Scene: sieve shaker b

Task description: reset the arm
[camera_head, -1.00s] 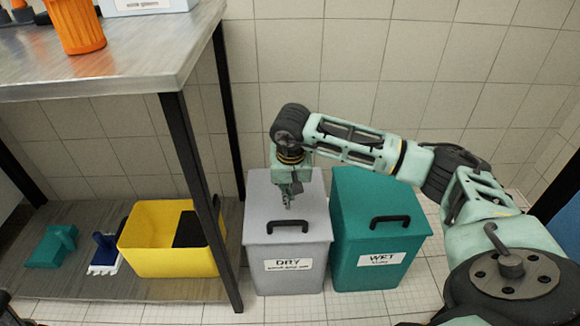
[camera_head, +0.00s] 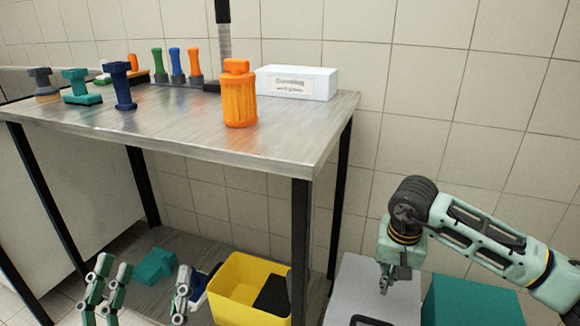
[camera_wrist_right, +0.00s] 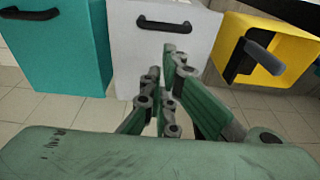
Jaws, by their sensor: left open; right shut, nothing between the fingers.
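My right arm (camera_head: 480,235) comes in from the right and bends down at its wrist in the head view. Its gripper (camera_head: 388,288) hangs above the lid of the grey bin (camera_head: 352,285), with its fingers together and nothing held. In the right wrist view the right gripper (camera_wrist_right: 168,70) shows shut and empty, in front of the grey bin (camera_wrist_right: 130,50). My left gripper (camera_head: 146,272) is at the lower left of the head view. Its fingers are spread wide and empty, in front of the table's lower shelf. The rest of the left arm is out of frame.
A steel table (camera_head: 200,135) holds an orange container (camera_head: 239,95), a white box (camera_head: 297,83) and several brushes. A teal bin (camera_head: 470,302) stands right of the grey bin.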

